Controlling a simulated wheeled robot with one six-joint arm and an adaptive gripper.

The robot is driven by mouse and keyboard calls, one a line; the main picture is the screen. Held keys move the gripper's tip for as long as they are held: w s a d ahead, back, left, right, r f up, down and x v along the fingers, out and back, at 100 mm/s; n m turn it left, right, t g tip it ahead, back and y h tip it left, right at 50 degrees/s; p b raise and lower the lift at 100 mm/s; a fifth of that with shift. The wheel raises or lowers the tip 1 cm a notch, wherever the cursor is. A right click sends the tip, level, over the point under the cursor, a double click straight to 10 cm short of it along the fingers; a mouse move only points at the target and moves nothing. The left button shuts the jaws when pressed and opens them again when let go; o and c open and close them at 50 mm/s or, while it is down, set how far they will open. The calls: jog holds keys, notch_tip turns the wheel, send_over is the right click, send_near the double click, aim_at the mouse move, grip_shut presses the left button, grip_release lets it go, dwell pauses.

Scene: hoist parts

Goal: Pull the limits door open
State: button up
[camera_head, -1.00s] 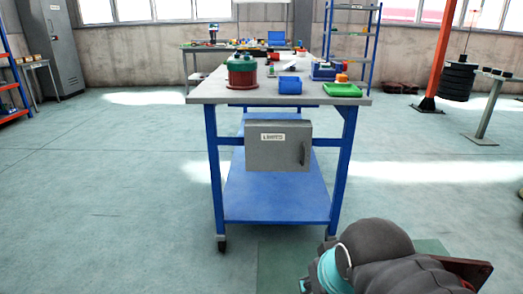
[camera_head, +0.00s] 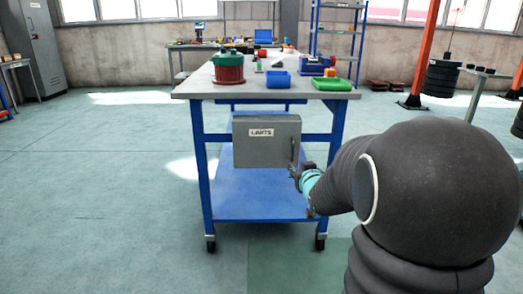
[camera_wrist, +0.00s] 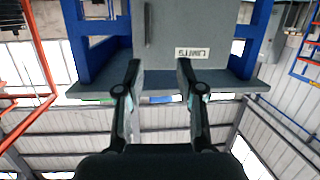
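The limits door (camera_head: 262,148) is the grey front of a box under the workbench top, with a "LIMITS" label, and looks shut. Its dark upright handle (camera_head: 292,150) is near the door's right edge. In the wrist view the door (camera_wrist: 190,25) appears upside down, with the handle (camera_wrist: 148,24) above the fingertips. My gripper (camera_wrist: 159,70) is open, its two fingers apart with nothing between them. In the head view my gripper (camera_head: 296,174) is by the lower end of the handle; I cannot tell whether it touches.
The blue-legged workbench (camera_head: 195,89) has a blue lower shelf (camera_head: 250,200). On top are a green and red drum (camera_head: 229,68), a blue bin (camera_head: 278,80) and a green tray (camera_head: 331,84). The floor (camera_head: 90,190) to the left is clear.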

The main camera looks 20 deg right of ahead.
aim_at(293, 152)
jog(key=w+d+f+t+y, duration=0.1)
jog(key=w+d+f+t, duration=0.2)
jog(key=w+d+f, duration=0.15)
jog(key=w, duration=0.4)
jog(key=w+d, duration=0.1)
jog(key=w, duration=0.4)
jog(key=w+r+p, duration=0.1)
jog(key=w, duration=0.3)
jog(key=shift+w+d, duration=0.15)
grip_shut()
